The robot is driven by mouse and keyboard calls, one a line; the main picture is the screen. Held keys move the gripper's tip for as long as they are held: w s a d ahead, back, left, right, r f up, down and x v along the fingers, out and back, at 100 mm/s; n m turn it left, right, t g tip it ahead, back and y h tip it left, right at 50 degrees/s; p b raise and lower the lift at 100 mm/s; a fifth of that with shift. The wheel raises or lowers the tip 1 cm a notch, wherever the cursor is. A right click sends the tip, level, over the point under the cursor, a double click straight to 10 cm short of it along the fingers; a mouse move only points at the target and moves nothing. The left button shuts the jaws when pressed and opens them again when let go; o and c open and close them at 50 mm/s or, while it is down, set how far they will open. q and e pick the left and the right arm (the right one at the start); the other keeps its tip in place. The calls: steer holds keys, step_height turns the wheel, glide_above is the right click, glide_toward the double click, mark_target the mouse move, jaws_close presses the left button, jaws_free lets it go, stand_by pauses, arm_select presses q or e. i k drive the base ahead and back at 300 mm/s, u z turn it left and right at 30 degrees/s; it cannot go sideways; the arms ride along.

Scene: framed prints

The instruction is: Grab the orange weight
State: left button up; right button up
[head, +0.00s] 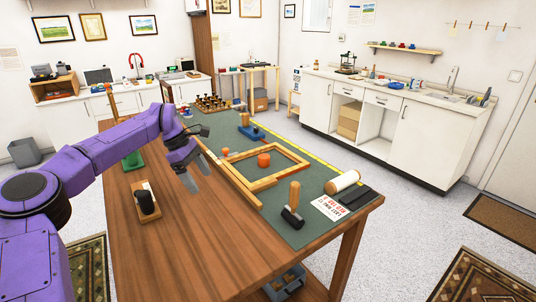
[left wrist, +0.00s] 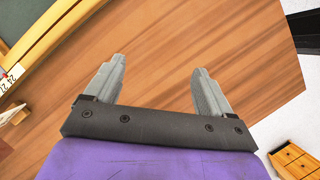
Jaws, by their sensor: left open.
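The orange weight (head: 263,160) is a short orange cylinder standing on the green mat (head: 290,232), inside a wooden frame (head: 298,157). A smaller orange piece (head: 225,152) sits by the frame's left corner. My left gripper (head: 197,181) is open and empty above the bare wood of the table, left of the frame and apart from the weight. The weight does not show there. My right gripper is not in view.
A blue tool (head: 249,130) stands behind the frame. A black-topped block (head: 147,201) stands left on the table (head: 180,250), whose front is clear.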

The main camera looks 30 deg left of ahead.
mark_target(264, 159)
steer(key=i, duration=1.1)
